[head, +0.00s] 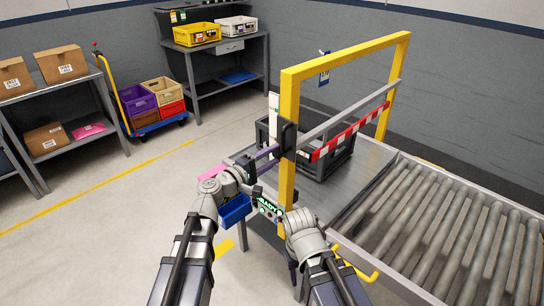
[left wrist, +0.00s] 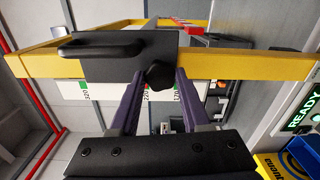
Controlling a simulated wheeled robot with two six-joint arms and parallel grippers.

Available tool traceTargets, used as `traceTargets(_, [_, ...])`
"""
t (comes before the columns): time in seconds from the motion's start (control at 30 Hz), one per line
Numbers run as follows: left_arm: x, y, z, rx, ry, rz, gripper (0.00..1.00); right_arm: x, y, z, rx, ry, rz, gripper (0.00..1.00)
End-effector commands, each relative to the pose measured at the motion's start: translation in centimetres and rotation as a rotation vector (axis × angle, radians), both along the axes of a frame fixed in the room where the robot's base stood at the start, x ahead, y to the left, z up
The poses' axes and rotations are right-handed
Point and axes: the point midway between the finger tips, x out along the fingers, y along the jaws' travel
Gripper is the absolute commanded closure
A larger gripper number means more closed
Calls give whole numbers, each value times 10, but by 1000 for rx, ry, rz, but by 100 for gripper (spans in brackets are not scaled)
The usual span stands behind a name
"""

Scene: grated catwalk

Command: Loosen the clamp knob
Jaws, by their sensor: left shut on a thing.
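The black clamp (head: 288,138) sits on the near post of a yellow gate frame (head: 288,90). In the left wrist view, the clamp plate (left wrist: 110,55) has a bar handle on its left, and the dark lobed clamp knob (left wrist: 159,76) lies between the purple fingertips. My left gripper (head: 270,153) reaches the clamp from the left. In the left wrist view my left gripper (left wrist: 160,88) is shut on the knob. In the head view the knob is hidden or too small to make out. My right arm stands at the lower middle; its fingers do not show clearly.
A roller conveyor (head: 450,230) with a steel top runs right of the frame. A black crate (head: 325,160) stands behind the post. A red-white bar (head: 345,138) crosses the frame. A READY display (head: 268,206) and blue bin (head: 235,211) are near my arms. Floor at left is clear.

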Motion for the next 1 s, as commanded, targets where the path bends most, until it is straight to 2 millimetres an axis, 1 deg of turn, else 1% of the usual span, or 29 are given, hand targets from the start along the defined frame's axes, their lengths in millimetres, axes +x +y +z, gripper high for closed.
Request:
traceTargets(0.2, [0,0,0,-151,136,1,100,0,0,0,0,0,0,50])
traceTargets(0.5, [0,0,0,-328,293,1,100,0,0,0,0,0,0,50])
traceTargets(0.73, [0,0,0,-419,374,1,100,0,0,0,0,0,0,50])
traceTargets(1.0, [0,0,0,-471,420,1,100,0,0,0,0,0,0,50])
